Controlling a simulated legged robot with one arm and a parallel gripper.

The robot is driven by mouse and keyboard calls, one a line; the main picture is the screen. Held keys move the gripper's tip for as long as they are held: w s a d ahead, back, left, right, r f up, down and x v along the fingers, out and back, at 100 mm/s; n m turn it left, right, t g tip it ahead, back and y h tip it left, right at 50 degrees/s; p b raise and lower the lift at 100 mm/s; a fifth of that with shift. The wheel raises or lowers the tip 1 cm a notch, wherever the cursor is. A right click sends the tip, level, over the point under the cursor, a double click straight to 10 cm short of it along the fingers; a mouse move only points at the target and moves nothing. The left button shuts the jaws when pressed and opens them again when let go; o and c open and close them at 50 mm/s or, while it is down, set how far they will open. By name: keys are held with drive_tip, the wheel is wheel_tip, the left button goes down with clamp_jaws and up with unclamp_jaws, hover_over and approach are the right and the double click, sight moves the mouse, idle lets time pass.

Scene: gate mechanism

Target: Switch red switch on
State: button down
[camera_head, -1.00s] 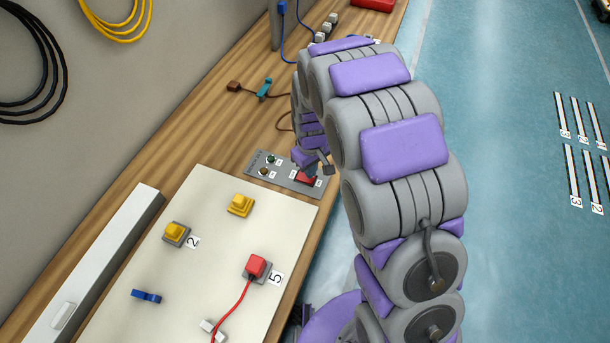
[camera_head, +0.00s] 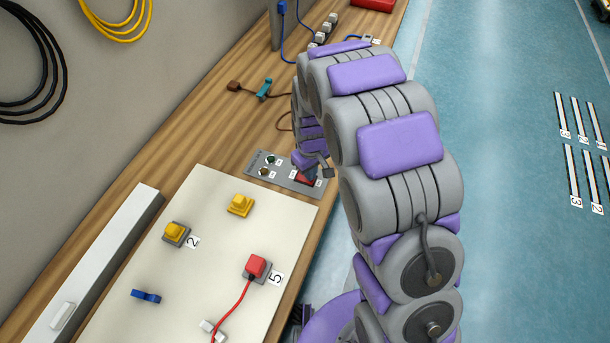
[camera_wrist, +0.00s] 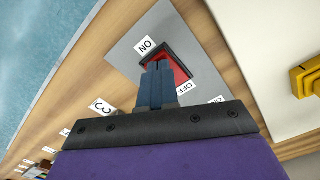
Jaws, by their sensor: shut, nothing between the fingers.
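The red switch (camera_wrist: 179,69) is a red rocker in a black frame on a grey panel (camera_wrist: 208,85). In the wrist view an ON label is at its upper left and an OFF label at its lower right. My gripper (camera_wrist: 158,68) is shut and empty, its blue-grey fingertips over the switch and hiding part of it. I cannot tell whether they touch it. In the head view the red switch (camera_head: 304,179) is at the right end of the grey panel (camera_head: 281,172), partly hidden by my gripper (camera_head: 308,168).
A white board (camera_head: 205,265) with a red plug (camera_head: 257,265), yellow blocks (camera_head: 240,205) and a blue piece (camera_head: 146,296) lies in front of the panel. Brown and teal connectors (camera_head: 264,90) lie behind it on the wooden bench (camera_head: 200,125).

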drive_tip(key=shift+f, duration=0.2)
drive_tip(key=shift+r, duration=0.1)
drive_tip(key=shift+r+p, duration=1.45)
drive_tip(key=shift+r, duration=1.95)
